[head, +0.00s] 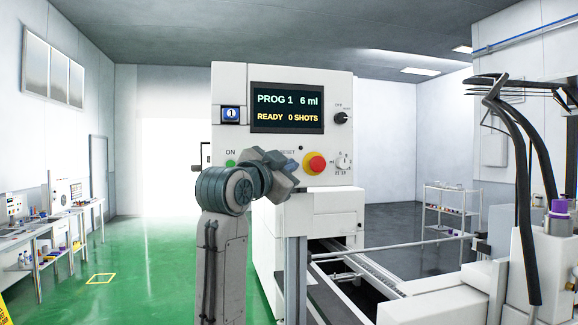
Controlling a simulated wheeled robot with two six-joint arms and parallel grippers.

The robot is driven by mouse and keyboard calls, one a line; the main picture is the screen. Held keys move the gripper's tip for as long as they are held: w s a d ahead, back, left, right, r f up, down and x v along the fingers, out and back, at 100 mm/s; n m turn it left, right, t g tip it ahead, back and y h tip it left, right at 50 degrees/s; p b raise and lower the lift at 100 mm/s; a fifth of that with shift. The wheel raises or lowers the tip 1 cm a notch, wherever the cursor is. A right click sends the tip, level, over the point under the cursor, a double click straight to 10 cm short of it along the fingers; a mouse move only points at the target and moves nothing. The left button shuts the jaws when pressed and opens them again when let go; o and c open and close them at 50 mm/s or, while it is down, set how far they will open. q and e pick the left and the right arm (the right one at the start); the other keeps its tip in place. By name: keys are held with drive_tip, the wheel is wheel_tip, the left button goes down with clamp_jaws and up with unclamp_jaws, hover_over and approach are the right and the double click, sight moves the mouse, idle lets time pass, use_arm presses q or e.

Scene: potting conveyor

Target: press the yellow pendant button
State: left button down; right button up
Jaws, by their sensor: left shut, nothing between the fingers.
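A white control box (232,82) stands in front of me. Its screen (287,108) reads PROG 1, 6 ml, READY, 0 SHOTS. A red mushroom button on a yellow ring (316,163) is on its lower right. A green button (230,163) under the label ON is at the lower left. My left gripper (285,172) is shut and empty, in front of the lower middle of the panel. It covers part of the RESET label and whatever lies below it. I cannot make out a separate yellow pendant button. My right gripper is not in view.
A selector knob (341,118) and a dial (344,161) are on the panel's right side. A conveyor (377,277) runs below it. Black hoses (525,190) hang at the right. Workbenches (45,235) line the left wall; the green floor (150,265) is mostly clear.

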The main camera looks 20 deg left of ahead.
use_arm(q)
drive_tip(key=shift+s+d, duration=0.3)
drive_tip(key=shift+s, duration=0.05)
drive_tip(key=shift+s, duration=0.1)
drive_tip(key=s+d, duration=0.1)
drive_tip(key=s, duration=0.1)
drive_tip(key=s+d, duration=0.1)
drive_tip(key=s, duration=0.1)
drive_tip(key=shift+d+b, duration=0.35)
drive_tip(key=shift+f, duration=0.1)
idle(0.5)
